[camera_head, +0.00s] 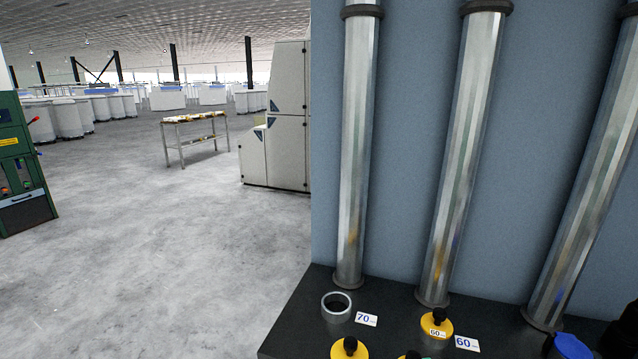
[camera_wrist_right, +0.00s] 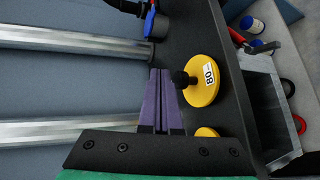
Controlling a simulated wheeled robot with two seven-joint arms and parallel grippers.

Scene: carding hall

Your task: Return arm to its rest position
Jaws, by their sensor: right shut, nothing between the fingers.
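My right gripper (camera_wrist_right: 160,72) shows in the right wrist view with its purple fingers shut together and nothing between them. Its tips are over the dark shelf (camera_wrist_right: 186,40), next to the black knob of a yellow disc (camera_wrist_right: 207,86) with a white label. I cannot tell whether the fingers touch the knob. The right gripper cannot be made out clearly in the head view; a dark shape sits at the lower right edge. My left gripper is in neither view.
Several upright metal tubes (camera_head: 455,150) stand on the dark shelf (camera_head: 300,315) against a blue-grey panel. A grey ring (camera_head: 337,307) lies by a "70" card (camera_head: 366,319), and a yellow disc (camera_head: 436,326) by a "60" card (camera_head: 466,343). Open floor (camera_head: 150,250) lies left.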

